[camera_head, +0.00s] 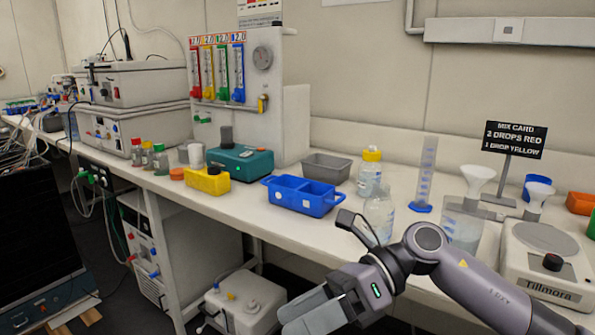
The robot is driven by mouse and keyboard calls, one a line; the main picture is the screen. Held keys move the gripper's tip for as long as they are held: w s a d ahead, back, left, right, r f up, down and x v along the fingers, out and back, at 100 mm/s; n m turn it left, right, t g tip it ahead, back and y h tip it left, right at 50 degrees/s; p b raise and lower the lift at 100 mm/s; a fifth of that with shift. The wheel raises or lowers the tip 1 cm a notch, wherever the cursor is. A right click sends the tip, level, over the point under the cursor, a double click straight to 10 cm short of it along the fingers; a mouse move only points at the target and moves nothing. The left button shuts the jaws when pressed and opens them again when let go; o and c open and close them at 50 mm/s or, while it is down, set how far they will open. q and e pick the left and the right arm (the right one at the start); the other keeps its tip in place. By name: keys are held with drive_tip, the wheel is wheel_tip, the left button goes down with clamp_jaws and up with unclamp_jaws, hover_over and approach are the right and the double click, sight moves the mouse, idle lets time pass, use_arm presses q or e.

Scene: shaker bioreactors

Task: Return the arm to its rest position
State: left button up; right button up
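My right arm (470,275) comes in from the lower right and reaches left, in front of the bench's front edge. Its gripper (312,312) hangs low at the bottom of the view, off the bench. The two pale fingers point left and down and appear close together. The gap between them is not clear from this angle, and nothing is seen in them. My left arm and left gripper are out of view.
A white canister (243,303) stands below, left of the gripper.

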drive_tip(key=w+d+f+m+t+h+p, duration=0.1)
drive_tip(key=d+f+m+t+p, duration=0.15)
drive_tip(key=m+t, duration=0.75)
drive_tip(key=w+d+f+m+t+p, duration=0.1)
drive_tip(key=d+f+m+t, duration=0.3)
drive_tip(key=m, duration=1)
drive_tip(key=w+d+f+m+t+h+p, duration=0.1)
drive_tip(key=w+d+f+m+t, duration=0.1)
drive_tip(key=m+t, duration=0.85)
drive_tip(key=s+d+f+m+g+h+p, duration=0.1)
drive_tip(key=s+d+f+m+g+h, duration=0.3)
drive_tip(key=s+f+m, duration=0.3)
drive_tip(key=s+d+f+m+g+h+p, duration=0.1)
drive_tip(key=s+d+f+m+g+h, duration=0.4)
drive_tip(key=s+d+f+m, duration=0.2)
wheel_tip(320, 180, down, 5)
drive_tip(key=shift+s+r, duration=0.2)
drive_tip(key=shift+s, duration=1)
